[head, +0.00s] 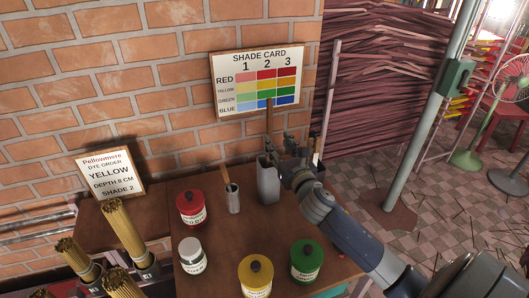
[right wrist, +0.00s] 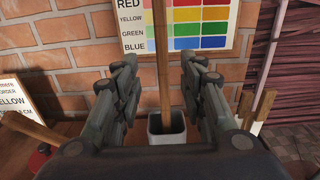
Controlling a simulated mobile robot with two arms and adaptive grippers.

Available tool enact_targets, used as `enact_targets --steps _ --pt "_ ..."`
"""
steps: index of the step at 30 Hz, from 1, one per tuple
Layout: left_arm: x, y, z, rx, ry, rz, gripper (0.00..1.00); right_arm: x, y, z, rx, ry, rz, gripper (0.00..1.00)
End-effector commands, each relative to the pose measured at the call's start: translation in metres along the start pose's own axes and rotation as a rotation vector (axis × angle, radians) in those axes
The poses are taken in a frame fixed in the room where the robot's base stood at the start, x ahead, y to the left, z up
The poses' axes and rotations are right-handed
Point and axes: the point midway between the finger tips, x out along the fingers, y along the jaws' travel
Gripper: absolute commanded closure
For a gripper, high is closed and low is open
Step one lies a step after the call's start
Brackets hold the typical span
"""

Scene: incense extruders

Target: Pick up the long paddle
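The long paddle shows as a brown wooden shaft (head: 269,118) in the head view. It stands upright in a tall grey container (head: 268,184) on the brown table. In the right wrist view, the shaft (right wrist: 163,65) rises between my two fingers, out of the grey container (right wrist: 167,136). My right gripper (head: 282,139) is open, with clear gaps on both sides of the shaft in the wrist view (right wrist: 160,68). Its fingers are above the container's rim. The paddle's lower end is hidden inside the container. My left gripper is not in view.
A metal cup (head: 233,200) with a shorter stick stands left of the container. Red (head: 191,207), white (head: 192,256), yellow (head: 256,275) and green (head: 306,260) jars stand around. A shade card (head: 257,82) is behind. Other wooden handles (right wrist: 262,106) stand close on the right.

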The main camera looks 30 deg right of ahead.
Motion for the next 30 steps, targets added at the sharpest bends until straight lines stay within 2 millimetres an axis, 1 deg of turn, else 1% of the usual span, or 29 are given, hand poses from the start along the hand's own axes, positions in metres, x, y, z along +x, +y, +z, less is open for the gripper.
enact_targets --steps 2,4,9,12,14,16,19,21,24,26,30 --pt "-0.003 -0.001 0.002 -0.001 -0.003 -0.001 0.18 0.01 0.0 0.002 -0.001 -0.001 -0.002 0.62" --pt "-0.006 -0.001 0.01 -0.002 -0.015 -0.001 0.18 0.021 0.0 0.002 0.0 -0.001 -0.001 0.62" --pt "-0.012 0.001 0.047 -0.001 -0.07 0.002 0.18 0.042 0.0 0.002 0.002 0.0 -0.001 0.62" --pt "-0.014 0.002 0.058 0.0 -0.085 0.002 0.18 0.049 0.0 0.001 0.002 0.001 -0.001 0.62" --pt "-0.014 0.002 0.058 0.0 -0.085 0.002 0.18 0.051 0.0 0.001 0.002 0.001 -0.001 0.62" --pt "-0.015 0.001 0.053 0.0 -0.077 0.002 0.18 0.054 0.0 0.001 0.003 0.0 0.0 0.62" --pt "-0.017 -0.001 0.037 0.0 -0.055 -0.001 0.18 0.061 -0.001 0.002 0.003 0.002 -0.002 0.62" --pt "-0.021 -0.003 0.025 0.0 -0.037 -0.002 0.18 0.069 -0.002 0.004 0.005 0.001 -0.001 0.62" --pt "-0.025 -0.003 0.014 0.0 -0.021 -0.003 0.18 0.081 -0.003 0.004 0.006 0.002 -0.002 0.62" --pt "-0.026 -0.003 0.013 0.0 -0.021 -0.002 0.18 0.088 -0.004 0.004 0.004 0.001 -0.002 0.62" --pt "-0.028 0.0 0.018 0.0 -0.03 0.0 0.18 0.099 -0.004 0.002 0.003 0.002 -0.002 0.62"
